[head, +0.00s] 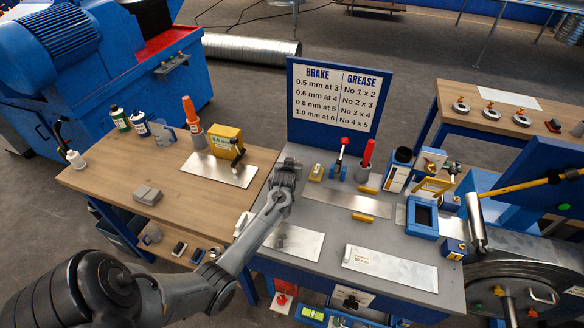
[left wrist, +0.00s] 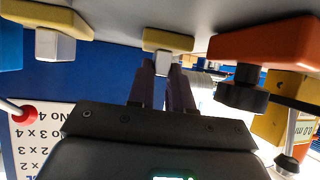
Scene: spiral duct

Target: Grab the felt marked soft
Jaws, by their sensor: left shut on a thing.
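Several small blocks stand on the grey bench. In the left wrist view, which is upside down, a yellow pad (left wrist: 168,40) has a pale grip between my left gripper's fingers (left wrist: 162,68). The gripper is shut on that grip, and the pad seems to touch the bench top. A similar yellow pad (left wrist: 45,18) is at the left and an orange pad with a black knob (left wrist: 262,45) at the right. No "soft" marking is readable. In the head view my left gripper (head: 284,178) hides the held pad; a yellow block (head: 316,172) stands just right of it. My right gripper is not in view.
A blue sign board (head: 338,110) stands behind the bench. A red-knobbed lever (head: 341,152) and a red-handled tool (head: 365,158) stand near the gripper. A metal plate (head: 352,205) and a blue tray (head: 422,217) lie to the right. A wooden table (head: 130,178) is at the left.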

